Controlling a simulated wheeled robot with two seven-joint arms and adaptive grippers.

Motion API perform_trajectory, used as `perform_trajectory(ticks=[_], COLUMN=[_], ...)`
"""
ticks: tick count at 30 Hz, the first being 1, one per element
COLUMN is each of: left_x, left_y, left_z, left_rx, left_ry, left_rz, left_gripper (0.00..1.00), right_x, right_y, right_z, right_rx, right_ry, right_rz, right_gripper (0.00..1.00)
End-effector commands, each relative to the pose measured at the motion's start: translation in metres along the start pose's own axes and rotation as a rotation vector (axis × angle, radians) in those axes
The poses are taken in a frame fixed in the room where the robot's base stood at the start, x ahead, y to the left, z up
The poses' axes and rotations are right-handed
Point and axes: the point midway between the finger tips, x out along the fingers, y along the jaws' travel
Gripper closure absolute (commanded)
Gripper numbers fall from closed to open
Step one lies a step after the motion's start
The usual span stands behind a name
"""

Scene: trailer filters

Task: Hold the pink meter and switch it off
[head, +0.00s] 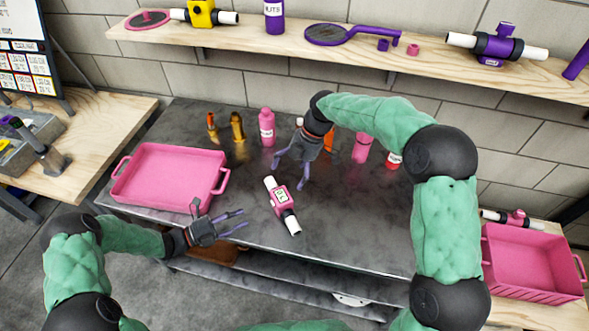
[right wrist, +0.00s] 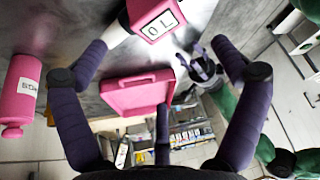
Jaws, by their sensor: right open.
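The pink meter (head: 281,197) lies on the dark metal table, with white cylindrical ends and a black band near its lower end. In the right wrist view the meter (right wrist: 150,18) shows at the top edge, partly cut off, its display reading "0L". My right gripper (head: 295,170) is open and empty, above the table just behind and right of the meter. Its spread fingers (right wrist: 160,62) show in the right wrist view, not touching the meter. My left gripper (head: 236,216) is open and empty, left of the meter near the table's front edge, its fingers pointing towards it.
A pink tray (head: 172,181) stands left on the table. A pink bottle (head: 267,127), an orange bottle (head: 237,128) and others line the back. A shelf (head: 270,40) runs above. A pink bin (head: 530,289) stands at right. The table around the meter is clear.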

Motion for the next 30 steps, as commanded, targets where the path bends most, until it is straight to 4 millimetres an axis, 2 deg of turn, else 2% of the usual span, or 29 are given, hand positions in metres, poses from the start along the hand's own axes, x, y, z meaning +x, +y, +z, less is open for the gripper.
perform_trajectory(ticks=[5, 8, 21, 30], left_x=[0.000, 0.000, 0.000, 0.000], left_y=[0.000, 0.000, 0.000, 0.000], left_z=[0.000, 0.000, 0.000, 0.000], left_rx=[0.000, 0.000, 0.000, 0.000], left_ry=[0.000, 0.000, 0.000, 0.000], left_rz=[0.000, 0.000, 0.000, 0.000], left_gripper=[0.61, 0.61, 0.61, 0.61], right_x=[0.001, 0.009, 0.078, 0.103], right_y=[0.001, 0.000, -0.001, -0.001], right_z=[0.004, 0.004, 0.005, 0.005], right_rx=[-0.054, -0.057, -0.054, -0.054], right_ry=[-0.005, -0.005, -0.005, -0.006], right_rz=[-0.015, -0.017, -0.017, -0.014], right_gripper=[0.04, 0.04, 0.04, 0.04])
